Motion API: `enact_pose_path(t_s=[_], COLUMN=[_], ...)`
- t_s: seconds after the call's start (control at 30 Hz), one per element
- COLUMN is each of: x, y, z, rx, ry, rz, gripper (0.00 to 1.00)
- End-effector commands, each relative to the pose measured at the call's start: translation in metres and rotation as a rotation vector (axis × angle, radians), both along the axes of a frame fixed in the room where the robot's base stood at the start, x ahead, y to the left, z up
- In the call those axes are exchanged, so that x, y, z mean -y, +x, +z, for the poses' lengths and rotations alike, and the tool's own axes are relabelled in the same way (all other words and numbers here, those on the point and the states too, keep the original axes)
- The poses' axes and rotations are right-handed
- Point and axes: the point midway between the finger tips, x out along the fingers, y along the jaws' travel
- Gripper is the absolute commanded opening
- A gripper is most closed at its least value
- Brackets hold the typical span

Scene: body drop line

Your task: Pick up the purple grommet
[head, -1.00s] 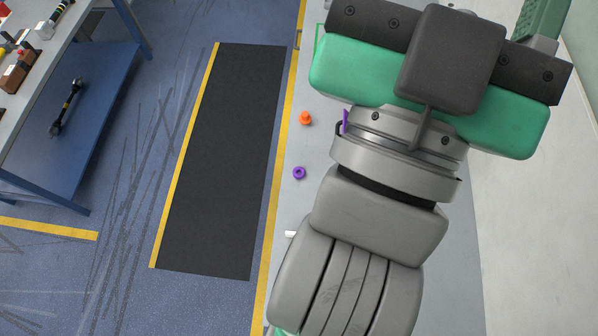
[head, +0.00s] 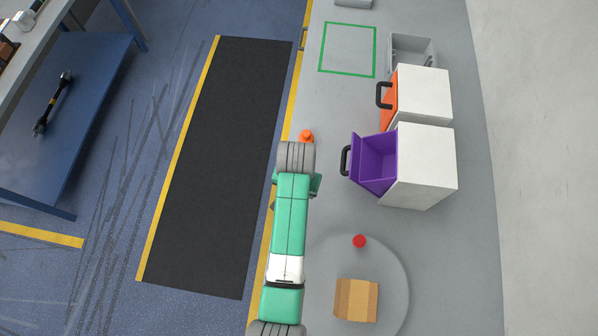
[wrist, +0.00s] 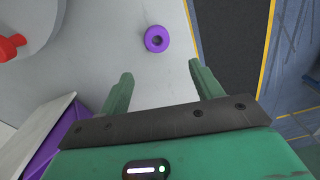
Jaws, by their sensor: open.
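The purple grommet (wrist: 157,38), a small ring with a dark hole, lies on the grey bench top in the wrist view. My gripper (wrist: 161,74) is open and empty, its two green fingers spread. The grommet sits ahead of the fingertips, about in line with the gap between them, and apart from them. In the head view my arm covers the place where the grommet lay, so it is hidden there.
An orange plug (head: 307,135) stands near the bench edge. A white box with an open purple drawer (head: 375,168) and one with an orange front (head: 389,104) stand right. A round grey plate (head: 396,268) holds a red knob (head: 360,241) and cardboard box (head: 356,300).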

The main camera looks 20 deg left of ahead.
Motion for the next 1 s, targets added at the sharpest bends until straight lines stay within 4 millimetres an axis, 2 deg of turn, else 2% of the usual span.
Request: enact_pose_path(t_s=[0.03, 0.1, 0.2, 0.4, 0.5, 0.7, 0.8, 1.0], x=[0.001, 0.001, 0.001, 0.001, 0.001, 0.002, 0.002, 0.002], y=[-0.007, -0.010, -0.010, -0.010, -0.010, -0.013, -0.013, -0.013], z=[-0.009, -0.012, -0.013, -0.036, -0.039, -0.074, -0.085, -0.088], rx=[-0.028, -0.044, -0.042, -0.041, -0.038, -0.039, -0.038, -0.036], ry=[-0.009, -0.015, -0.014, -0.014, -0.014, -0.014, -0.014, -0.013], rz=[0.000, 0.000, 0.000, 0.000, 0.000, 0.000, 0.000, 0.000], gripper=[0.65, 0.65, 0.65, 0.65, 0.65, 0.65, 0.65, 0.65])
